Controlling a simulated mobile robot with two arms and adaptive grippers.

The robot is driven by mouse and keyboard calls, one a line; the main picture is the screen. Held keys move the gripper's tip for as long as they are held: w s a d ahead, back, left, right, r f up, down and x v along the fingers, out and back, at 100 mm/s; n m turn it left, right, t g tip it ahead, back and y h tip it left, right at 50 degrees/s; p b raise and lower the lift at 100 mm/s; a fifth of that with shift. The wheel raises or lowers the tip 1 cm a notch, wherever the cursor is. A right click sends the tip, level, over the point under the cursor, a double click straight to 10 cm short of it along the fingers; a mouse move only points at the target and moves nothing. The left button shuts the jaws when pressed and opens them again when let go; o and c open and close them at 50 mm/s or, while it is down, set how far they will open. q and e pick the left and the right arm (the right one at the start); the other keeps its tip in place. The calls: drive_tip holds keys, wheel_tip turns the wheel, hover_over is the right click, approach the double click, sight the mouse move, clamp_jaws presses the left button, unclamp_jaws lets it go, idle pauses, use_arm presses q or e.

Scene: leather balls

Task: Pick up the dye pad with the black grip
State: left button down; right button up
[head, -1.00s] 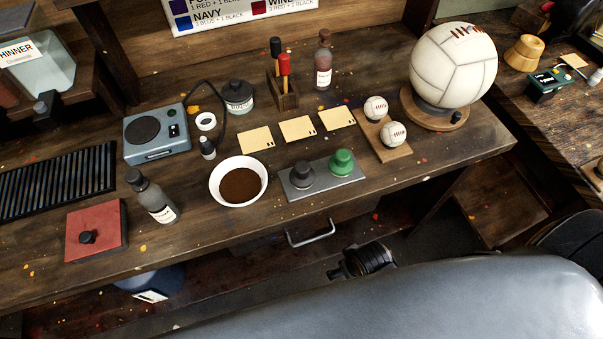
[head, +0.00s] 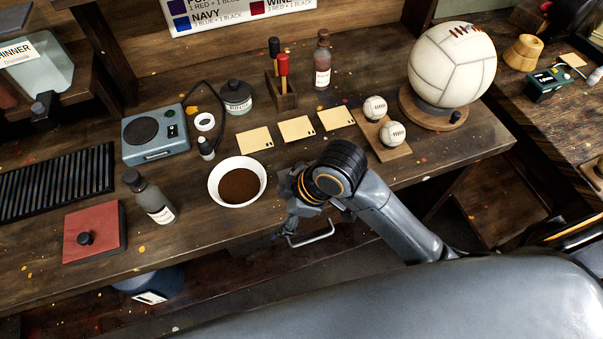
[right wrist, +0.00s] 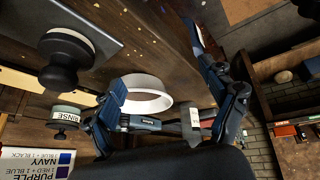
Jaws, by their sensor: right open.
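The dye pad with the black grip (right wrist: 66,58) shows in the right wrist view at upper left. It stands on a grey metal plate (right wrist: 75,18). In the head view my right arm hides the plate and its pads. My right gripper (head: 286,207) is at the front edge of the bench, just right of the white bowl. My left gripper is not in view.
The white bowl (head: 215,196) of dark powder is close beside the right gripper. A grey bottle (head: 150,198) and a red block with a black knob (head: 107,222) stand farther left. Several cards (head: 297,129) and two small balls on a wooden stand (head: 397,154) lie behind the arm.

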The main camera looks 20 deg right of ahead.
drive_tip(key=w+d+r+n+g+h, duration=0.35)
drive_tip(key=w+d+r+n, duration=0.25)
drive_tip(key=w+r+n, duration=0.6)
drive_tip(key=shift+n+t+h, duration=0.25)
drive_tip(key=shift+n+h, duration=0.2)
drive_tip(key=shift+n, duration=0.45)
drive_tip(key=s+f, duration=0.1)
drive_tip(key=f, duration=0.5)
drive_tip(key=s+f+p, duration=0.1)
drive_tip(key=f, duration=0.2)
drive_tip(key=shift+s+d, duration=0.25)
drive_tip(key=shift+s, duration=0.1)
drive_tip(key=f, duration=0.1)
drive_tip(key=f+p, duration=0.1)
drive_tip(key=f, duration=0.2)
drive_tip(key=shift+s+d+f+p, duration=0.2)
drive_tip(key=shift+s+f+p, duration=0.15)
drive_tip(key=shift+s+f, duration=0.05)
drive_tip(key=shift+f, duration=0.4)
drive_tip(key=shift+c, duration=0.4)
drive_tip(key=c, duration=1.2)
drive_tip(key=shift+o, duration=0.2)
drive_tip(key=shift+w+r, duration=0.1)
drive_tip(key=shift+r, duration=0.05)
